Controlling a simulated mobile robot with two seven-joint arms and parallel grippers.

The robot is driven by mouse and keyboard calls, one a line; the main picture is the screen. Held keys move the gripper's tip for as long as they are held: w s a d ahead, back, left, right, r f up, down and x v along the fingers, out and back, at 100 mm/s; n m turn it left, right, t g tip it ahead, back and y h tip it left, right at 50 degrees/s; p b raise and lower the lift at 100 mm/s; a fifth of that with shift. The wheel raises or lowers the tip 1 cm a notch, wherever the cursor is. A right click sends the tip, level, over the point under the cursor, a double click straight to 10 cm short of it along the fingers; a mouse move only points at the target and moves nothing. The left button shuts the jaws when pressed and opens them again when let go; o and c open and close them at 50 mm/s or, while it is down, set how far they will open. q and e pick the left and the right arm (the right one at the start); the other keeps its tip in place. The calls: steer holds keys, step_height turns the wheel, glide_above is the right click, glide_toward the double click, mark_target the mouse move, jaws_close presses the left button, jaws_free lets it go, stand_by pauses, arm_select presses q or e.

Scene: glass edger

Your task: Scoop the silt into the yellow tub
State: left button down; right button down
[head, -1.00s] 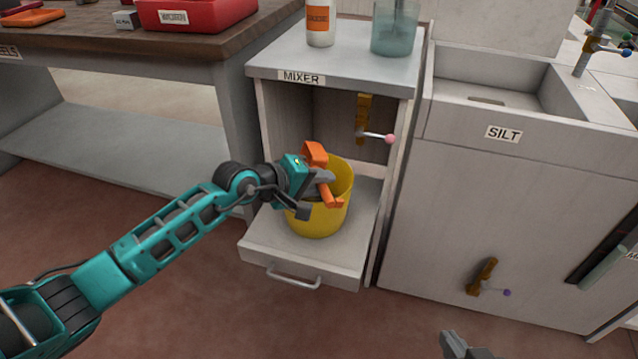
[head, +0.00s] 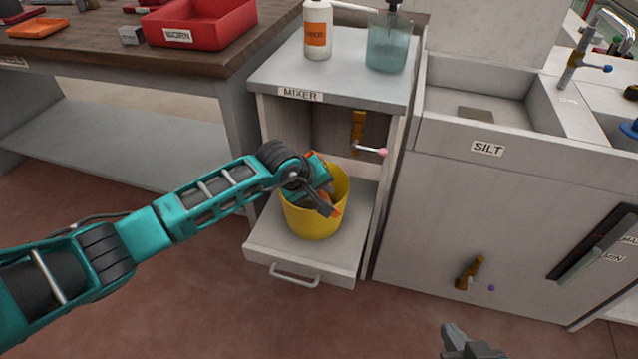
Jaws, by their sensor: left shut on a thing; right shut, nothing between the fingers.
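The yellow tub (head: 313,222) stands upright on the pulled-out lower shelf of the MIXER cabinet. My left gripper (head: 322,198) is at the tub's mouth, partly inside it, shut on an orange scoop (head: 334,212). Most of the scoop is hidden by the gripper and the tub, so I cannot see what it carries. The basin labelled SILT (head: 530,110) is to the right, with a small grey-brown patch (head: 482,113) on its floor; I cannot tell whether this is silt. My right gripper (head: 468,346) is low at the bottom edge, shut and empty.
A white bottle (head: 317,30) and a teal pump container (head: 388,42) stand on the MIXER cabinet (head: 330,78). A red tray (head: 200,22) sits on the left bench. The floor in front is clear.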

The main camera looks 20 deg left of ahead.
arm_select(q)
steer(key=shift+w+d+r+g+y+p, duration=0.15)
steer(key=shift+r+g+y+p, duration=0.15)
steer(key=shift+r+g+y, duration=0.15)
steer(key=shift+d+g+y, duration=0.1)
steer(key=shift+g+y, duration=0.15)
steer(key=shift+y, duration=0.3)
steer(key=shift+r+m+y, duration=0.15)
steer(key=shift+m+y, duration=0.15)
steer(key=shift+w+d+r+g+y+p, duration=0.1)
steer(key=shift+r+g+y+p, duration=0.3)
steer(key=shift+r+g+p, duration=0.15)
steer(key=shift+d+r+g+y, duration=0.1)
steer(key=shift+r+g+y, duration=0.15)
steer(key=shift+r+y, duration=0.2)
steer(key=r+y, duration=0.1)
steer(key=r+g, duration=0.1)
steer(key=r+y+b, duration=0.1)
steer(key=shift+w+d+r+m+g+y, duration=0.2)
steer(key=shift+d+r+m+g+y, duration=0.1)
steer(key=shift+m+y, duration=0.1)
arm_select(e)
steer(key=shift+r, duration=0.8)
